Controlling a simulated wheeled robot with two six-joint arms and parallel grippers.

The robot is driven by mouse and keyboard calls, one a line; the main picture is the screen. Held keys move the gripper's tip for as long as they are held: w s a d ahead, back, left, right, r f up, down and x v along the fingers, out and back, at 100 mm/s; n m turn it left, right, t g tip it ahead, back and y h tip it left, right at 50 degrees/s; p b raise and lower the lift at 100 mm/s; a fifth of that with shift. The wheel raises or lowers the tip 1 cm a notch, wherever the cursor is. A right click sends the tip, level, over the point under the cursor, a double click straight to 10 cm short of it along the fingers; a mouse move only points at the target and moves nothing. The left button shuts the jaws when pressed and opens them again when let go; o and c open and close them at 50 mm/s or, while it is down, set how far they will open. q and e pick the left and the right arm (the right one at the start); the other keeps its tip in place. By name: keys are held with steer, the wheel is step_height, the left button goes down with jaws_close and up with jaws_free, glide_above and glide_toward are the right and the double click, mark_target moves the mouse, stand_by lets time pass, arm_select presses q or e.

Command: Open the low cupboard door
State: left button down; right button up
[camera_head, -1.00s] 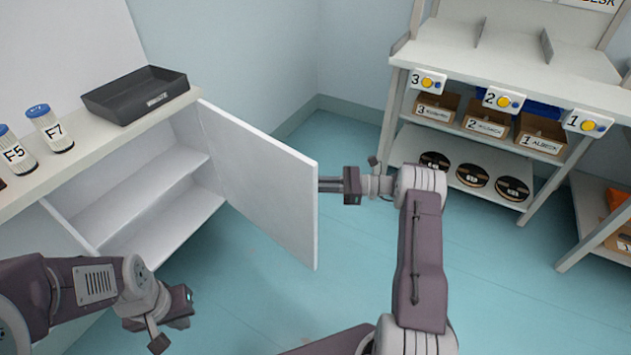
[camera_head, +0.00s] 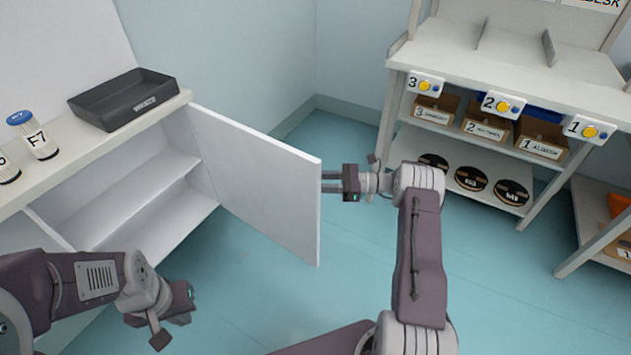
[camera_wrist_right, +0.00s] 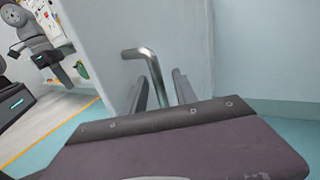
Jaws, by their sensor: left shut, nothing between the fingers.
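The white low cupboard door (camera_head: 262,185) stands swung wide open, showing the shelf inside the low cupboard (camera_head: 145,205). My right gripper (camera_head: 331,182) is at the outer side of the door, near its free edge, with its two fingers apart. In the right wrist view the bent metal door handle (camera_wrist_right: 150,68) shows between and beyond the fingers of my right gripper (camera_wrist_right: 158,92), with no grip on it. The head view hides the handle. My left gripper (camera_head: 186,302) is shut and empty, low in front of the cupboard.
A black tray (camera_head: 122,99) and white jars with blue lids (camera_head: 37,136) stand on the counter (camera_head: 85,140). A shelf rack (camera_head: 480,75) with boxes and reels stands at the right. The blue floor (camera_head: 275,300) between is clear.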

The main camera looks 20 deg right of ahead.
steer(key=v, duration=0.9)
steer(key=shift+p, duration=0.45)
steer(key=shift+s, duration=0.1)
